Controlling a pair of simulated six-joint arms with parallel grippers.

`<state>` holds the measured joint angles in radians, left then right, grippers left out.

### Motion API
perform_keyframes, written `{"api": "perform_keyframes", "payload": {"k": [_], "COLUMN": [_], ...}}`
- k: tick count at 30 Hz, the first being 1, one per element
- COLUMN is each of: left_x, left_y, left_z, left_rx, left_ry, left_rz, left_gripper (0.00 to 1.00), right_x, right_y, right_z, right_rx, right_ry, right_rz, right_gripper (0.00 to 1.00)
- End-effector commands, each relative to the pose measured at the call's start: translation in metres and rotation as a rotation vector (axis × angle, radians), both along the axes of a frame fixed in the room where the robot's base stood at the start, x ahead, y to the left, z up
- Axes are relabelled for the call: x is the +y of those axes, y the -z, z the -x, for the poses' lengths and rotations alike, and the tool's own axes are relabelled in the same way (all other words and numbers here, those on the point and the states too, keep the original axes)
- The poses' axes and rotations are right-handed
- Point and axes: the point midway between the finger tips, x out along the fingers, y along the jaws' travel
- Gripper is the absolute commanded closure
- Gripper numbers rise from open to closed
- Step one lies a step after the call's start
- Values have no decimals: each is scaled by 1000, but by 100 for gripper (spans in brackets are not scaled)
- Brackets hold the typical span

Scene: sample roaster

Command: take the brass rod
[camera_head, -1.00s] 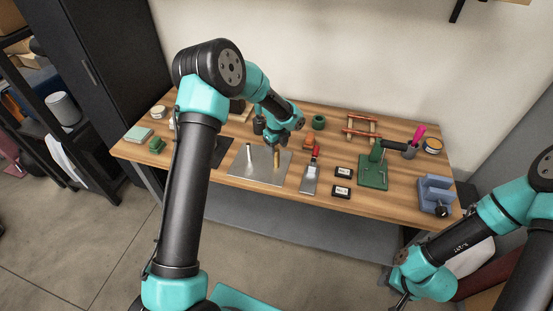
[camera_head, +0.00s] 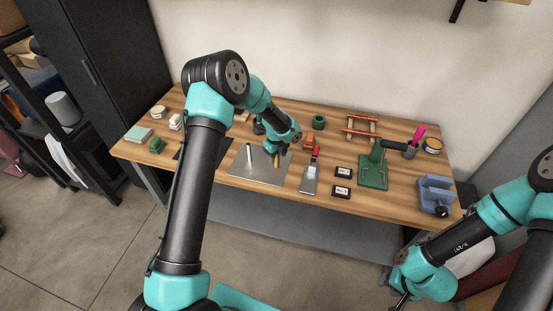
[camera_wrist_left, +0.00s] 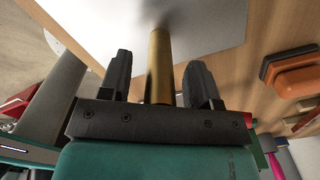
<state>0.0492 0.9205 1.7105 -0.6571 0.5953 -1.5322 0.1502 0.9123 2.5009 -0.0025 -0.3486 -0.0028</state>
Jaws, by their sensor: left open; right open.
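The brass rod (camera_head: 276,161) stands upright on a grey metal plate (camera_head: 245,170) on the wooden bench. In the left wrist view the rod (camera_wrist_left: 159,65) lies between the two black fingers of my left gripper (camera_wrist_left: 160,75), with a gap on each side. My left gripper (camera_head: 276,153) is open, around the rod's upper part; the arm hides the rod's top in the head view. A silver rod (camera_head: 249,153) stands on the same plate to the left, and a grey rod shows in the wrist view (camera_wrist_left: 55,90). My right gripper (camera_head: 402,301) is at the lower right, away from the bench.
The bench's front strip is clear.

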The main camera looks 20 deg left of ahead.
Motion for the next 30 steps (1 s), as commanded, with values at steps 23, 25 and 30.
{"api": "perform_keyframes", "payload": {"k": [23, 25, 30], "left_x": [0, 0, 0], "left_y": [0, 0, -1], "left_z": [0, 0, 0], "left_rx": [0, 0, -1], "left_ry": [0, 0, 0], "left_rz": [0, 0, 0], "left_gripper": [100, 100, 100], "right_x": [0, 0, 0], "right_y": [0, 0, 0], "right_z": [0, 0, 0], "right_rx": [0, 0, 0], "right_ry": [0, 0, 0], "right_rz": [0, 0, 0], "right_gripper": [57, 57, 57]}}
